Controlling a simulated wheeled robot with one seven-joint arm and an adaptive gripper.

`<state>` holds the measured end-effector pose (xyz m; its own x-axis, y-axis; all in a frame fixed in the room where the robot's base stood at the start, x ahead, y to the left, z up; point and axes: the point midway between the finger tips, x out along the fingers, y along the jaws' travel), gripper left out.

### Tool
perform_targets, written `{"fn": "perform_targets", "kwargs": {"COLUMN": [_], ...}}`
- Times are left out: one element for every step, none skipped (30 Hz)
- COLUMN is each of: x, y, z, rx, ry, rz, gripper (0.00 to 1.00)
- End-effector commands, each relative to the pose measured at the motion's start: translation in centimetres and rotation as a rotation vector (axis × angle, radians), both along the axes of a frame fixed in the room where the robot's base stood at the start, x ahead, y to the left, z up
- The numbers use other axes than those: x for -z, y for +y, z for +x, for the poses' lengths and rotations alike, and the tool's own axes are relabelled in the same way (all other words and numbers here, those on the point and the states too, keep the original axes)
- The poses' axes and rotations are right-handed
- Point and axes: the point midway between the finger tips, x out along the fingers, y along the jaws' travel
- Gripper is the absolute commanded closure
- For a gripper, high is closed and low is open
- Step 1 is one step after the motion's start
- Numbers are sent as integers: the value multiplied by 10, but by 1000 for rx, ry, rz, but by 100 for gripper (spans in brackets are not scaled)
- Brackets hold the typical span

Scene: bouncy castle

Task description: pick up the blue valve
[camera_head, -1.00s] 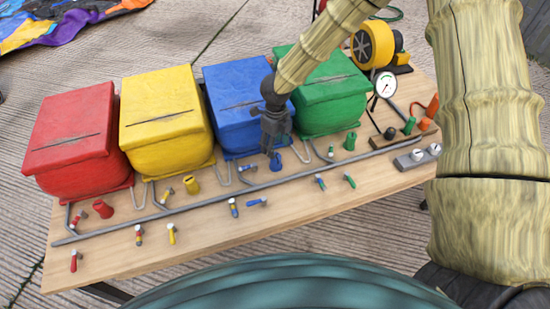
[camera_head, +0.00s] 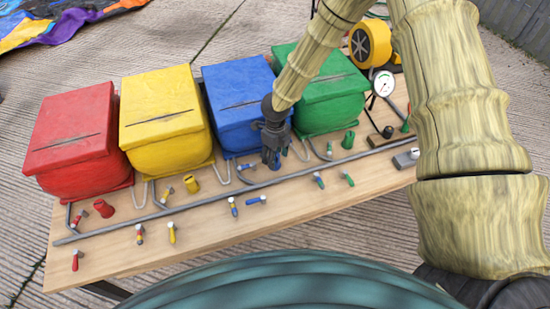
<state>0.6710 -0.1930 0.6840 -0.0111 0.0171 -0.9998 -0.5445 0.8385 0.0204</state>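My gripper (camera_head: 272,156) points down in front of the blue box, right over a small upright blue valve piece (camera_head: 275,165). The fingers hide most of that piece. They look to be at or around its top, but I cannot tell whether they touch it or are closed. Matching pieces stand in front of the other boxes: red (camera_head: 104,209), yellow (camera_head: 191,184) and green (camera_head: 349,141). A blue-handled fitting (camera_head: 246,167) sits on the pipe just left of my gripper.
Red (camera_head: 75,135), yellow (camera_head: 163,110), blue (camera_head: 236,95) and green (camera_head: 320,85) boxes line the back of the wooden table (camera_head: 200,235). A grey pipe (camera_head: 180,207) runs along it. A gauge (camera_head: 384,84) and yellow blower (camera_head: 368,43) stand at right.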

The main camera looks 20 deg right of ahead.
Motion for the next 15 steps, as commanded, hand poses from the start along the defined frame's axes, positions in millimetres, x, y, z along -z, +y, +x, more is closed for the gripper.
{"fn": "perform_targets", "kwargs": {"x": [0, 0, 0, 0, 0, 0, 0, 0, 0, 0, 0, 0, 0, -1, -2], "y": [0, 0, 0, 0, 0, 0, 0, 0, 0, 0, 0, 0, 0, 0, 0], "z": [0, 0, 0, 0, 0, 0, 0, 0, 0, 0, 0, 0, 0, 0, 0], "rx": [0, 0, 0, 0, 0, 0, 0, 0, 0, 0, 0, 0, 0, 0, 0], "ry": [0, 0, 0, 0, 0, 0, 0, 0, 0, 0, 0, 0, 0, 0, 0], "rz": [0, 0, 0, 0, 0, 0, 0, 0, 0, 0, 0, 0, 0, 0, 0], "gripper": [62, 67, 74, 80, 85, 89, 89, 89, 89, 89, 89, 89, 89, 89, 89]}}
